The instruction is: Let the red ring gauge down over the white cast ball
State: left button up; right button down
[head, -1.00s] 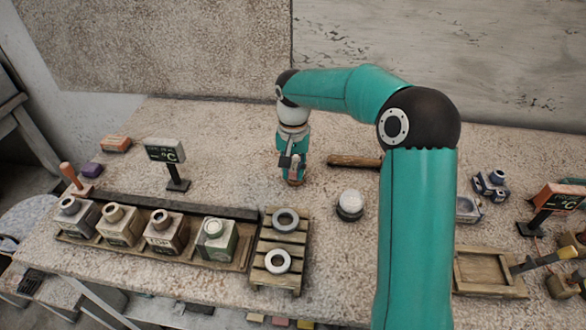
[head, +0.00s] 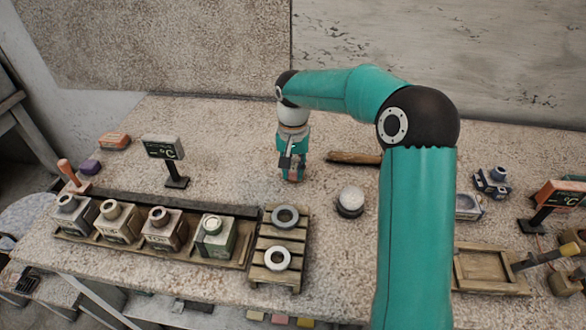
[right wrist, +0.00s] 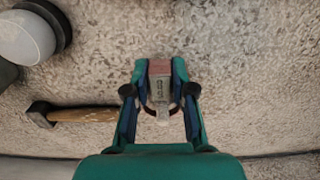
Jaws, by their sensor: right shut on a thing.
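The white cast ball (head: 351,197) sits on a dark round base on the bench, right of my right gripper. It also shows at the upper left of the right wrist view (right wrist: 25,38). My right gripper (head: 291,176) points down behind and left of the ball. In the right wrist view my right gripper (right wrist: 159,75) is shut on a small block with a reddish end and a grey marked face. A thin dark red curve, seemingly the red ring gauge (right wrist: 177,110), shows beside this block; most of it is hidden. My left gripper is out of view.
A wooden-handled hammer (right wrist: 85,115) lies near my right gripper. A slatted pallet (head: 259,245) with two grey rings stands front left of the ball, beside a tray of several weights. Displays stand at left and right.

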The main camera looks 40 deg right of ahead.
jog(key=shift+f+b, duration=0.4)
jog(key=shift+f, duration=0.25)
jog(key=shift+r, duration=0.2)
dwell(0.8)
jog(key=shift+r+p, duration=4.6)
jog(key=shift+r, duration=0.8)
